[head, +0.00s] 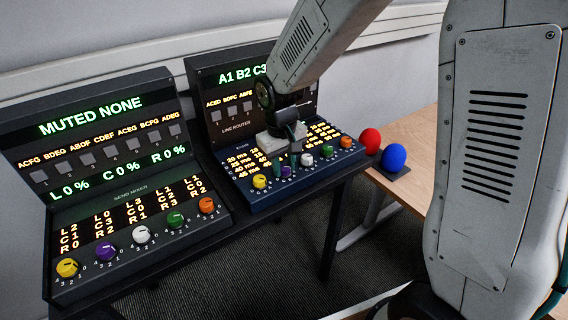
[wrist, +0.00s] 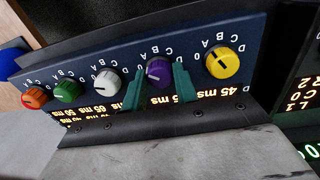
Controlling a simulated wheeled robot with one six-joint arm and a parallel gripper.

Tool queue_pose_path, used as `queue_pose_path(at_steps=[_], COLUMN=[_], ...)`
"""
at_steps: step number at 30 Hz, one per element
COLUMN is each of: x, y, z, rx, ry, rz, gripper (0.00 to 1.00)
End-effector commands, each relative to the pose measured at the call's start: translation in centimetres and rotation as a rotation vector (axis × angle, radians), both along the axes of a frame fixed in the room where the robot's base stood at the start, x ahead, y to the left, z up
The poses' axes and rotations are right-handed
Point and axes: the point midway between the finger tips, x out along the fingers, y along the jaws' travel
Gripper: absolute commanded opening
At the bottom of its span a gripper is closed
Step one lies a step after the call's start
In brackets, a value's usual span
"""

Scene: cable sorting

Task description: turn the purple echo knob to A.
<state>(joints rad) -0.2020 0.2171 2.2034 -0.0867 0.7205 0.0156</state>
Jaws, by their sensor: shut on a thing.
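The purple echo knob (wrist: 158,70) sits between the two teal fingers of my gripper (wrist: 160,86) in the wrist view. The fingers are shut on its sides. A pale pointer mark shows on its face, but I cannot tell for sure which letter it points at. Letters A to D are printed around it, upside down in this view. In the head view my gripper (head: 285,166) reaches down to the front row of the blue echo panel (head: 262,200), and the purple knob (head: 286,171) shows partly between the fingers.
A yellow knob (wrist: 222,62) and a white knob (wrist: 107,81) stand close on either side, with green (wrist: 67,91) and orange (wrist: 35,98) knobs beyond. The send mixer (head: 130,195) is at the left. Red (head: 370,141) and blue (head: 394,157) balls are at the right.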

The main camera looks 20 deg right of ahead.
Motion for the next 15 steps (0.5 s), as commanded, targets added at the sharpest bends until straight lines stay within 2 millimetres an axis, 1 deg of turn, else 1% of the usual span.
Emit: queue_pose_path(at_steps=[9,15], x=[0.08,0.10], y=[0.04,0.05], z=[0.07,0.07], rx=[0.000,0.000], ry=[-0.001,-0.002], rz=[-0.216,-0.299], gripper=[0.06,0.06])
